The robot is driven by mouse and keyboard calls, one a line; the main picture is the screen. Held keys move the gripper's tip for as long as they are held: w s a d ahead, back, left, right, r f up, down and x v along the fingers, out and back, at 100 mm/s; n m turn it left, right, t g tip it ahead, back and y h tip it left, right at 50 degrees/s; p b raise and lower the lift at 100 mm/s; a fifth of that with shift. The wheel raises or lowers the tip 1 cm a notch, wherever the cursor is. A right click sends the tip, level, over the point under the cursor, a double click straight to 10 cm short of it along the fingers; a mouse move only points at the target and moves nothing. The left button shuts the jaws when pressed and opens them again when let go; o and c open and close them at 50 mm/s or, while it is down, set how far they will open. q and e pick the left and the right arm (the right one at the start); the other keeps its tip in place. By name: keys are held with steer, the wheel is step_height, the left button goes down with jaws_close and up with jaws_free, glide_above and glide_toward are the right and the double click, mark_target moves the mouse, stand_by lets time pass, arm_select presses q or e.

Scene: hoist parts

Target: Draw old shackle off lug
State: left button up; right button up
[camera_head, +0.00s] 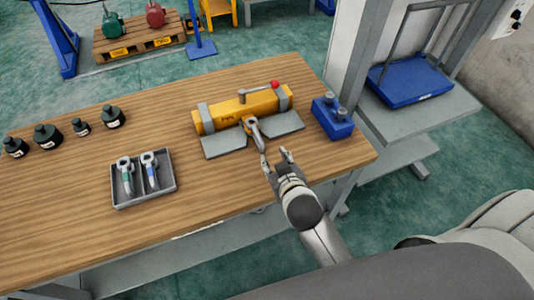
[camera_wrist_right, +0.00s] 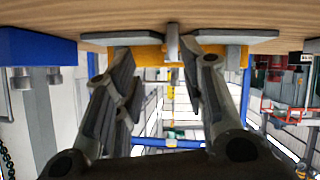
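The yellow hoist body (camera_head: 225,115) lies on the wooden table between grey supports. A small grey shackle (camera_head: 257,136) hangs at the lug on its near side and points towards my right gripper. My right gripper (camera_head: 275,157) is open just in front of the shackle, with its fingers apart and nothing seen between them. In the right wrist view, which looks upside down, the grey shackle (camera_wrist_right: 173,45) shows beyond and between the open fingertips (camera_wrist_right: 165,62), in front of the yellow body (camera_wrist_right: 150,53). Contact cannot be made out. My left gripper is out of view.
A grey tray (camera_head: 146,204) holds two shackles, one with green (camera_head: 126,176) and one with blue (camera_head: 150,171). A blue block (camera_head: 332,120) with grey knobs stands right of the hoist. Several dark weights (camera_head: 48,137) stand at the left. The table's front left is clear.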

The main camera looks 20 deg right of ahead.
mark_target(259, 138)
steer(key=shift+w+a+r+t, duration=0.65)
steer(key=shift+w+a, duration=0.2)
steer(key=shift+w, duration=0.2)
steer(key=p+x, duration=0.1)
steer(key=x, duration=0.9)
steer(key=shift+w+f, duration=0.2)
steer(key=shift+w, duration=0.15)
jaws_close()
